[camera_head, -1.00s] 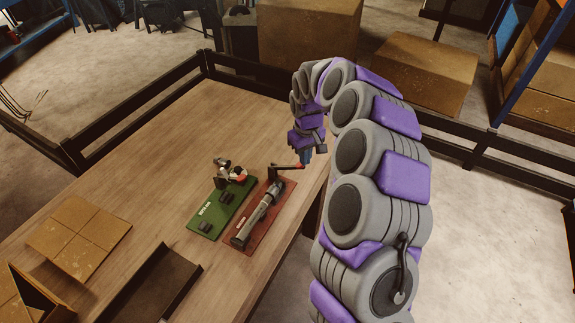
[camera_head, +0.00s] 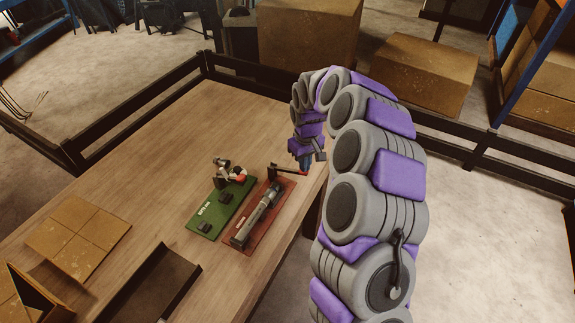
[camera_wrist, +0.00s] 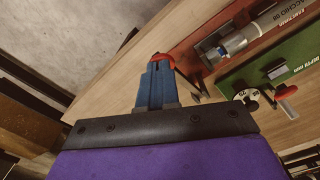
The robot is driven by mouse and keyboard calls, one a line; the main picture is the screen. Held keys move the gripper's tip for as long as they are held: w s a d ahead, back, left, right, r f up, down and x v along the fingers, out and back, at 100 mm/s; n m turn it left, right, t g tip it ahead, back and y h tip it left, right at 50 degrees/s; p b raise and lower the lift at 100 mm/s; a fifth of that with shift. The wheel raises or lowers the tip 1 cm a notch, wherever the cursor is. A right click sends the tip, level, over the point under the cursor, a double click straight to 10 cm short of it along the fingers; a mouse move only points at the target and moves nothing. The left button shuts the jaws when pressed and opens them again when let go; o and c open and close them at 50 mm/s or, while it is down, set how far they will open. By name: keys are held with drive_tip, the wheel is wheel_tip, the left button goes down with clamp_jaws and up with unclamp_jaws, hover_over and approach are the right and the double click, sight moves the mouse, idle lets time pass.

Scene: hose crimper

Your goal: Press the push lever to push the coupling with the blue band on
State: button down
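The push lever (camera_head: 287,173) is a dark arm with a red knob at the back end of the red board (camera_head: 240,247). The red knob (camera_wrist: 164,60) also shows in the wrist view, right at the tip of my gripper (camera_wrist: 156,72). The gripper's blue fingers are together, at the knob; whether they grip it or only touch it is hard to tell. In the head view my gripper (camera_head: 305,163) is at the lever's right end. A grey cylindrical assembly (camera_head: 258,213) lies along the red board.
A green board (camera_head: 203,226) with a small red-and-white device (camera_head: 228,173) and black blocks stands left of the red board. A cardboard piece (camera_head: 80,236) and a dark tray (camera_head: 150,285) lie on the wooden table's near left. The far left tabletop is clear.

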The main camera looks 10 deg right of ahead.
drive_tip(key=shift+f, duration=2)
drive_tip(key=shift+r, duration=0.1)
drive_tip(key=shift+w+a+r+p, duration=0.1)
drive_tip(key=shift+r+p, duration=0.25)
drive_tip(key=shift+r, duration=1.4)
wheel_tip(320, 180, up, 10)
drive_tip(key=p, duration=0.3)
drive_tip(key=shift+f, duration=0.25)
